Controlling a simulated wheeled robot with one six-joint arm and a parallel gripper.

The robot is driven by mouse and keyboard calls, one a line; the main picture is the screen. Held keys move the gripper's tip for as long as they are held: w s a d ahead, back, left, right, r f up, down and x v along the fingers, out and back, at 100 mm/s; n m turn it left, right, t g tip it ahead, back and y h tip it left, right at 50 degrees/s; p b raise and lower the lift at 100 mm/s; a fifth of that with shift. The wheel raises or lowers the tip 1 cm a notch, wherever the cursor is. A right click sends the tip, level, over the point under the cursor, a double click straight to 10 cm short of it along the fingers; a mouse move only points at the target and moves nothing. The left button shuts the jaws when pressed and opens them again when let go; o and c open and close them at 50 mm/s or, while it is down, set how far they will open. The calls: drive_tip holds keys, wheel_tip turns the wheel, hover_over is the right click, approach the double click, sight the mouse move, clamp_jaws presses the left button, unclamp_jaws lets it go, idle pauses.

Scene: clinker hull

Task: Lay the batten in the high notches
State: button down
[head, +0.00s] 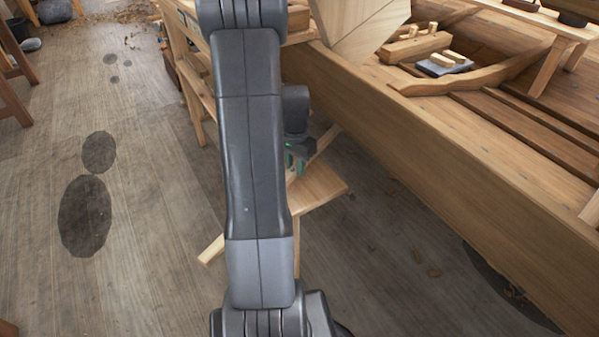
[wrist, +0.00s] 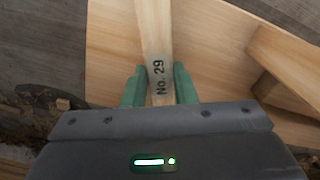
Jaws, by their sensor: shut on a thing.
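In the head view my gripper (head: 296,160) is partly hidden behind my arm. A pale strip that looks like the batten (head: 327,137) slants up to the right from it. My arm hides the middle of the strip. I cannot make out any high notches in either view.
A pale wooden board (head: 322,187) lies beneath my gripper; it also shows in the wrist view (wrist: 113,55). A wooden strip end (head: 211,249) sticks out left of my arm. The boat hull (head: 450,170) runs along the right. Plank floor (head: 150,130) at left is mostly clear.

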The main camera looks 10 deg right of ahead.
drive_tip(key=shift+w+d, duration=0.2)
drive_tip(key=shift+d, duration=0.4)
drive_tip(key=shift+f+b, duration=0.55)
drive_tip(key=shift+f, duration=1.2)
drive_tip(key=shift+f, duration=0.15)
drive_tip(key=c, duration=1.2)
unclamp_jaws()
drive_tip(key=shift+o, duration=0.2)
